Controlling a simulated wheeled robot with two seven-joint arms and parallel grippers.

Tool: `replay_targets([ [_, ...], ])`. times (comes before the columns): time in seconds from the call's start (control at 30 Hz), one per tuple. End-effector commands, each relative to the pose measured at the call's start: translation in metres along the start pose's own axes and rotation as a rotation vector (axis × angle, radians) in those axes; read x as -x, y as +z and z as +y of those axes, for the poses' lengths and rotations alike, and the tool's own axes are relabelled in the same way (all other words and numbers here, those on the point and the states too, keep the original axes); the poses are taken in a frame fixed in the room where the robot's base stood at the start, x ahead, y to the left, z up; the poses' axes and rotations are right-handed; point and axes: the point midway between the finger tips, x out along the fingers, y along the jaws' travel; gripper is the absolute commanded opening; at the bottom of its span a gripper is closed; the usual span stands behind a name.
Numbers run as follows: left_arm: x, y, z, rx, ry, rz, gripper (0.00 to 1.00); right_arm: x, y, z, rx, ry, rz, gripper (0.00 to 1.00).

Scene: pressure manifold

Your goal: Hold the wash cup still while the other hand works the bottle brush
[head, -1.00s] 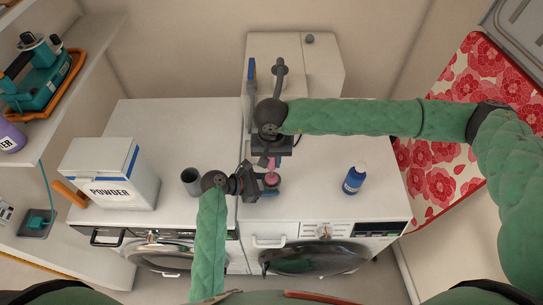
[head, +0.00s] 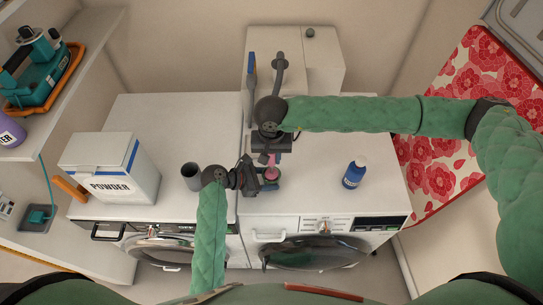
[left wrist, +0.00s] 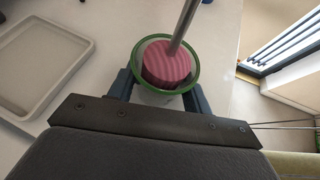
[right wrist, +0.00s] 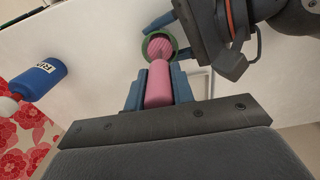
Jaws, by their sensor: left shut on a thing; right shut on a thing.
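The wash cup, with a green rim (left wrist: 140,84), shows in the left wrist view. My left gripper (left wrist: 162,92) is shut on it, one finger on each side. In the head view my left gripper (head: 262,182) is at the front of the right-hand machine's top. The bottle brush has a pink ribbed head (left wrist: 167,64) inside the cup's mouth and a thin metal rod rising from it. My right gripper (right wrist: 158,90) is shut on its pink handle (right wrist: 158,78), above the cup. In the head view my right gripper (head: 270,148) is just behind the left one. The cup's bottom is hidden.
A blue bottle (head: 354,174) stands to the right on the same machine. A dark grey cup (head: 191,176) and a white powder box (head: 110,170) stand on the left machine. A grey tray (left wrist: 40,62) shows in the left wrist view. The machine top around the blue bottle is clear.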

Motion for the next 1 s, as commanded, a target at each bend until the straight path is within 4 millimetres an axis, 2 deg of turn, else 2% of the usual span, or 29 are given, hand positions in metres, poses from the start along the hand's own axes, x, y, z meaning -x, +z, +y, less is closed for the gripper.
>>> replay_targets([
  [0.7,0.0000,0.0000,0.0000,0.000,0.000,0.000,0.37,-0.0073,-0.0001,0.0002,0.000,0.000,0.000,0.01],
  [1.0,0.0001,0.0000,0.0001,0.000,0.000,0.000,0.37,-0.0074,0.0004,0.0078,0.000,0.001,0.000,0.01],
])
